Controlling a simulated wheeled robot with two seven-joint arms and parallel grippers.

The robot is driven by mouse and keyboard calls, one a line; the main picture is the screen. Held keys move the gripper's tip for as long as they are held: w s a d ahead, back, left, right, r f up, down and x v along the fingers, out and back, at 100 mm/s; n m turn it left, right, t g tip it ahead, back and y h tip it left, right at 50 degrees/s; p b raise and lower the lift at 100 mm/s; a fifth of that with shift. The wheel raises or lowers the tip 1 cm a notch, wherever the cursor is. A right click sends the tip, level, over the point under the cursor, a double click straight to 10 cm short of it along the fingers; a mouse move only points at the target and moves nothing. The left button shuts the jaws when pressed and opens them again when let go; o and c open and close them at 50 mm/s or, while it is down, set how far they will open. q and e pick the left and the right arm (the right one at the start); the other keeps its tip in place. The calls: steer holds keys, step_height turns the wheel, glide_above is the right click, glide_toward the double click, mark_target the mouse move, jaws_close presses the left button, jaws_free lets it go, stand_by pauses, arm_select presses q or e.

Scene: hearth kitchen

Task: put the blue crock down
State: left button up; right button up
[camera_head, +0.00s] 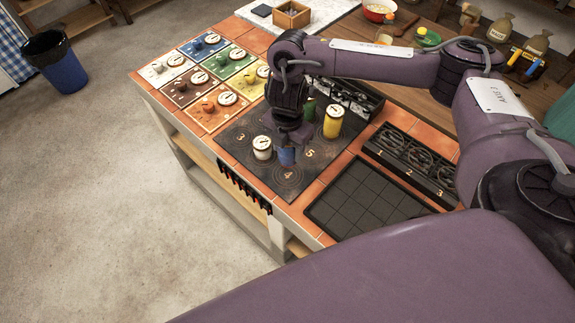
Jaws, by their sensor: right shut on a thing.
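The blue crock (287,157) is in the head view, over the black hob (235,140) with numbered rings, just behind the number 4. My right gripper (288,142) comes down from above and is shut on it. The gripper hides the crock's upper part. I cannot tell whether the crock's base touches the hob. My left gripper is not in view.
Coloured tiles with dials (210,105) lie left, a dark gridded mat (365,198) right.

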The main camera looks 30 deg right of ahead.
mark_target(288, 163)
step_height(288, 163, down, 3)
steer(key=shift+f+b, duration=0.2)
steer(key=shift+b, duration=0.2)
steer(key=shift+f+b, duration=0.7)
steer(key=shift+f, duration=1.15)
steer(key=shift+f, duration=0.1)
steer(key=o, duration=1.2)
steer(key=shift+o, duration=0.2)
step_height(288, 163, up, 11)
steer(key=p, duration=0.3)
steer(key=shift+r+p, duration=0.4)
steer(key=shift+r, duration=0.25)
